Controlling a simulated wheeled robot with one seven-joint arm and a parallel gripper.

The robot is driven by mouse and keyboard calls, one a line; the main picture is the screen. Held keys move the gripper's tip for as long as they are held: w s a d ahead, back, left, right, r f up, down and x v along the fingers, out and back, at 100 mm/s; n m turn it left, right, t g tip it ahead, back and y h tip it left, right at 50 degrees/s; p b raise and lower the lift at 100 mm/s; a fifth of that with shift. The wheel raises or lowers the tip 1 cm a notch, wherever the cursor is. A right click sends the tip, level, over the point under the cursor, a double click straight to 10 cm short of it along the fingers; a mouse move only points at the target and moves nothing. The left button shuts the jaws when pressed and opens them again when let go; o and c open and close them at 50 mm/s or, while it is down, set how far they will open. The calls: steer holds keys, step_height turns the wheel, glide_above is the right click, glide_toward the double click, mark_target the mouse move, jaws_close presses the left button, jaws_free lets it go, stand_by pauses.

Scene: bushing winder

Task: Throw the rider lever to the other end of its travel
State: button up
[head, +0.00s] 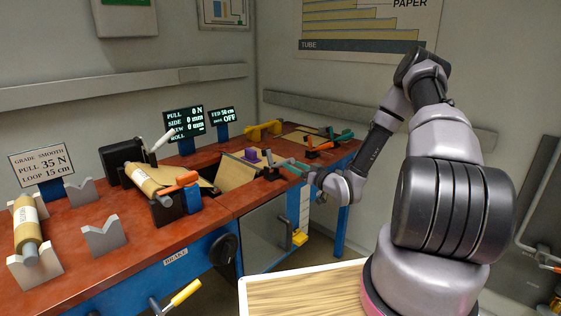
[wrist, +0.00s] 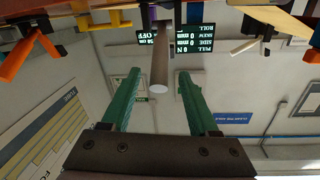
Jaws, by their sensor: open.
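A pale grey-handled lever (head: 268,157) stands on the bench beside a purple block; no label shows, so I cannot tell for certain that it is the rider lever. In the wrist view its round-ended handle (wrist: 159,75) points toward me, between and beyond the green fingertips. My gripper (head: 292,165) is open and empty, just right of this lever in the head view. In the wrist view the gripper (wrist: 157,78) shows a clear gap on both sides of the handle. The lever's base is mostly hidden.
A white-handled lever (head: 163,138) and an orange-handled lever (head: 180,179) stand by the paper roll (head: 144,180) at left. Another orange lever (head: 321,147), a green lever (head: 342,136) and a yellow bracket (head: 264,130) are near the far end. Display screens (head: 184,122) stand behind.

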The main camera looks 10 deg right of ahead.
steer(key=x, duration=0.8)
steer(key=shift+c, duration=0.3)
jaws_close()
stand_by(1.0)
